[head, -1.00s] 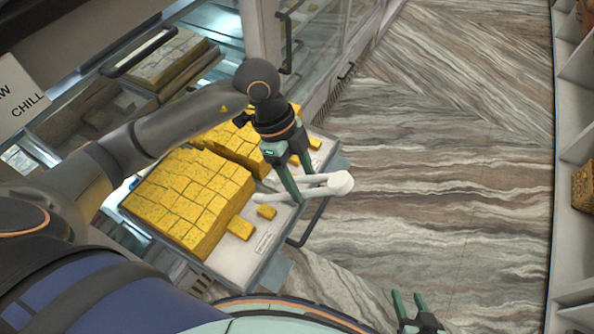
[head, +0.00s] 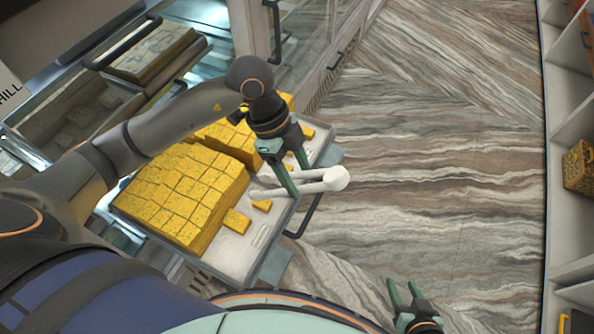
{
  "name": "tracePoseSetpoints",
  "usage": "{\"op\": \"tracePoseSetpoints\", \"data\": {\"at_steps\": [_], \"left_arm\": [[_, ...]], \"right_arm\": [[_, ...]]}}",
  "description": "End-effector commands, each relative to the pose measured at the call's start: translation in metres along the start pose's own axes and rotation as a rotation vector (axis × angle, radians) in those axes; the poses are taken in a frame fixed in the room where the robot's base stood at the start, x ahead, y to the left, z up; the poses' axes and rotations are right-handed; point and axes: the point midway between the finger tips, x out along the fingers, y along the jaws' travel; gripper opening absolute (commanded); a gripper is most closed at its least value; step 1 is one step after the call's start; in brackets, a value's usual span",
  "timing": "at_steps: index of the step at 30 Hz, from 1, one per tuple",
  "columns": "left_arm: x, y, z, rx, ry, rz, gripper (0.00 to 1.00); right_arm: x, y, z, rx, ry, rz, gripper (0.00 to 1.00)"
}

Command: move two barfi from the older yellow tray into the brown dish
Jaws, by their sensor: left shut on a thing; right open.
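Yellow barfi lie in cut blocks on a pale tray (head: 228,247). The larger block (head: 180,195) is at the front and another block (head: 225,135) is behind it. Loose pieces lie beside them, among them one piece (head: 237,221) and a smaller one (head: 262,205). My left gripper (head: 297,180) is shut on white tongs (head: 335,178) with a round end, above the tray's right side. The tongs' tips are close to the loose barfi; contact cannot be told. My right gripper (head: 403,292) is open and empty, low over the floor. I see no brown dish.
A dark handle (head: 305,218) runs along the tray's right edge. A glass-fronted counter (head: 325,30) stands behind, with another tray of blocks (head: 155,50) inside at the upper left. Shelves line the right edge, holding a patterned box (head: 578,168). The marble-striped floor between is clear.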

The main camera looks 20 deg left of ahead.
Motion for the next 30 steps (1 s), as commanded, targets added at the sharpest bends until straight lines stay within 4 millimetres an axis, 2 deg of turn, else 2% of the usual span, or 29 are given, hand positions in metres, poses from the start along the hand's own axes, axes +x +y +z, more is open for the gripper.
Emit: {"op": "tracePoseSetpoints", "data": {"at_steps": [1,8,14,17,24,30], "left_arm": [[0.010,-0.001,0.004,0.001,0.001,-0.001,0.55],[0.032,-0.002,0.012,0.001,0.001,-0.001,0.55],[0.050,-0.002,0.019,0.001,0.001,-0.001,0.55],[0.056,-0.003,0.022,0.000,0.000,0.000,0.55],[0.070,-0.003,0.027,0.000,0.001,-0.001,0.55],[0.073,-0.003,0.028,0.000,0.001,-0.001,0.55]], "right_arm": [[0.007,-0.002,0.004,-0.001,0.001,-0.007,0.50],[0.021,-0.014,0.005,-0.011,0.011,-0.039,0.50],[0.033,-0.009,0.011,-0.021,0.021,-0.035,0.50],[0.033,-0.007,0.011,-0.022,0.025,-0.031,0.50],[0.033,-0.006,0.027,-0.020,0.004,-0.029,0.50],[0.033,-0.004,0.026,-0.022,0.009,-0.026,0.50]]}}
